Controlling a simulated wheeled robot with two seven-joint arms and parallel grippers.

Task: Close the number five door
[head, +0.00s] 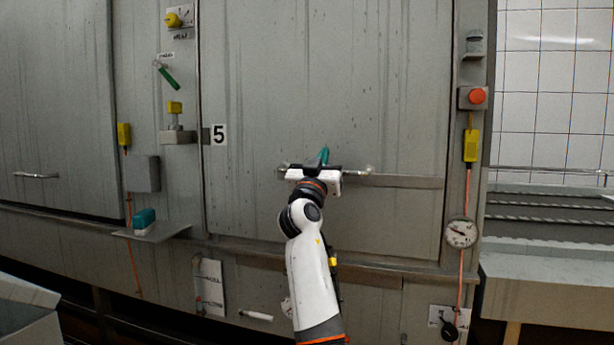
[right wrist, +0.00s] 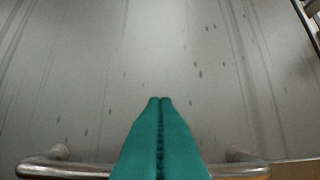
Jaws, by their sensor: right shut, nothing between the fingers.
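The number five door (head: 390,110) is a large grey panel in the head view, with a black "5" sign (head: 219,135) at its left edge. It looks flush in its frame. A horizontal metal bar handle (head: 360,171) crosses its middle. My right gripper (head: 324,155) is at the handle, its teal fingers pointing at the door. In the right wrist view the teal fingers (right wrist: 160,100) are pressed together with nothing between them. The handle (right wrist: 70,168) runs behind them on both sides; whether they touch the door surface (right wrist: 200,60) I cannot tell. My left gripper is out of view.
Right of the door are a red button (head: 477,96), a yellow box (head: 471,146) and a round gauge (head: 461,233). On the left, a small shelf (head: 165,231) holds a teal object (head: 144,218). A ledge (head: 550,270) stands at the far right.

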